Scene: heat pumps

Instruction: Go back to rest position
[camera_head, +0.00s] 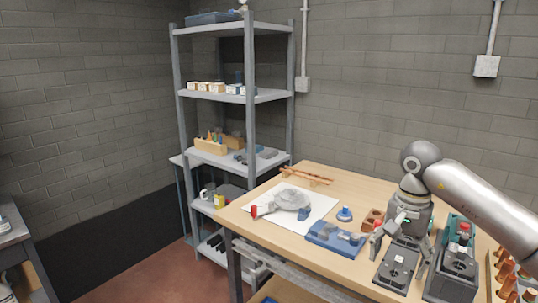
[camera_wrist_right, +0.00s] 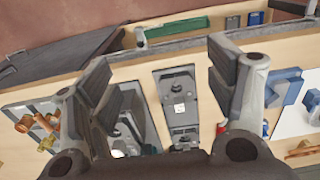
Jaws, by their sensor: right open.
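My right gripper (camera_head: 401,244) is open and empty. In the head view it points down above the right part of the wooden table (camera_head: 300,234), over a grey heat-pump unit (camera_head: 396,268). In the right wrist view its two fingers (camera_wrist_right: 160,70) stand wide apart, with grey units (camera_wrist_right: 178,98) seen on the table between them. I cannot tell the exact height of the gripper above the unit. A second, green-sided unit (camera_head: 456,262) stands to the right of the gripper. My left gripper is not in view.
A blue tray with grey parts (camera_head: 336,238) and a white sheet with a grey round part (camera_head: 288,201) lie left of the gripper. Copper-coloured fittings (camera_head: 507,277) stand at the right edge. A grey shelf rack (camera_head: 250,97) stands behind. Open floor (camera_head: 185,270) lies left of the table.

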